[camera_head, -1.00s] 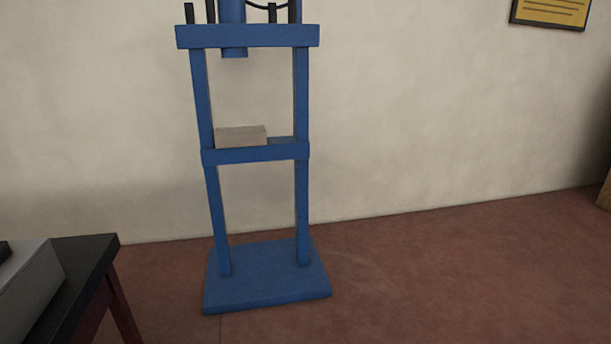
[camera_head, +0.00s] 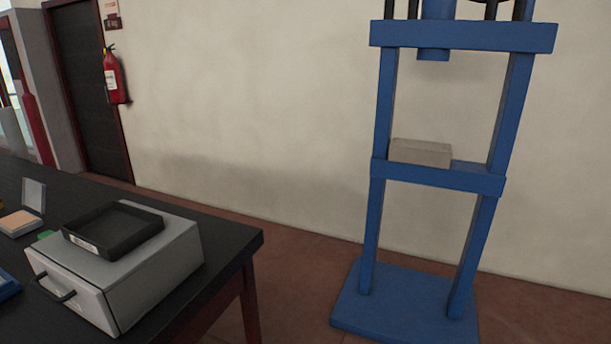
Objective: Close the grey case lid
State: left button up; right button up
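A small pale grey case (camera_head: 14,226) sits on the black-topped table at the left edge of the head view. Its grey lid (camera_head: 34,196) stands upright, and something peach-coloured shows on or in the case. The case is partly cut off by the picture's left edge. Neither of my grippers is in view.
A grey drawer box (camera_head: 120,270) with a black tray (camera_head: 112,230) on top stands at the front of the table (camera_head: 235,238). A blue object (camera_head: 8,286) lies at the left edge. A blue press (camera_head: 440,178) stands on the floor at right.

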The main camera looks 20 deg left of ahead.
aim_at(33, 192)
jog(key=i+l+u, duration=0.1)
jog(key=i+u, duration=0.2)
jog(key=u, duration=0.15)
jog(key=i+l+u, duration=0.2)
jog(key=u, duration=0.25)
jog(key=i+l+u, duration=0.55)
jog(key=u, duration=0.3)
jog(key=i+l+u, duration=0.1)
jog(key=l+u, duration=1.15)
jog(key=l, duration=0.4)
jog(key=l+u, duration=0.3)
jog(key=l, duration=0.45)
jog(key=k, duration=0.05)
